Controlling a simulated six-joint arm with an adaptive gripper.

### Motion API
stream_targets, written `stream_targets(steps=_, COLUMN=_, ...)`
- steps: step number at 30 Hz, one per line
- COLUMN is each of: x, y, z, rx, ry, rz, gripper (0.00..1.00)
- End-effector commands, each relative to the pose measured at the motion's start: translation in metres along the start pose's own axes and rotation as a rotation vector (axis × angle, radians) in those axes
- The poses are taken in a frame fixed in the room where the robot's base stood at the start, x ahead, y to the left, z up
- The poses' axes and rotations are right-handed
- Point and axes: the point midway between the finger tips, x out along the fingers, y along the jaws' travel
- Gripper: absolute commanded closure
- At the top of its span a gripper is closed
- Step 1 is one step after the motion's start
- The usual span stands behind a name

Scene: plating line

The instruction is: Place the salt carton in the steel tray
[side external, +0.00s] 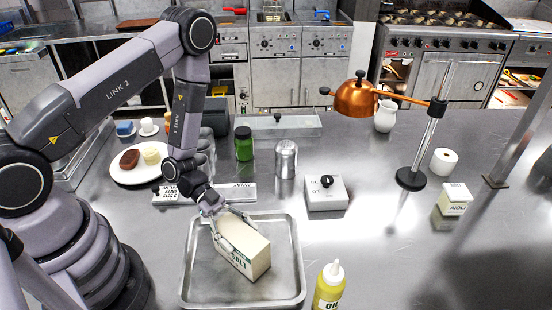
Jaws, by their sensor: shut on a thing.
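The salt carton (243,252) is a cream box with dark lettering reading SALT. It lies lengthwise over the steel tray (291,288), within the tray's rim. No other thing shows in the tray.
An oil bottle (329,287) stands just right of the tray's front corner. Behind the tray are a white timer box (326,193), a steel shaker (286,160), a green jar (244,143) and flat signs (236,193). A copper lamp (356,99) stands right; a plate (128,175) of food is left.

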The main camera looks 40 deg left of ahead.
Motion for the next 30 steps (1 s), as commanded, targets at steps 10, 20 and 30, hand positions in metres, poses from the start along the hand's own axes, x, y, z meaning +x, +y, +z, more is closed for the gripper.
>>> stream_targets(steps=10, x=0.001, y=0.000, z=0.002, rx=-0.001, ry=0.000, rz=0.000, gripper=0.21)
stream_targets(steps=20, x=0.001, y=0.000, z=0.001, rx=-0.001, ry=0.000, rz=0.000, gripper=0.14)
stream_targets(steps=30, x=-0.043, y=-0.002, z=-0.001, rx=-0.001, ry=0.000, rz=-0.010, gripper=0.14)
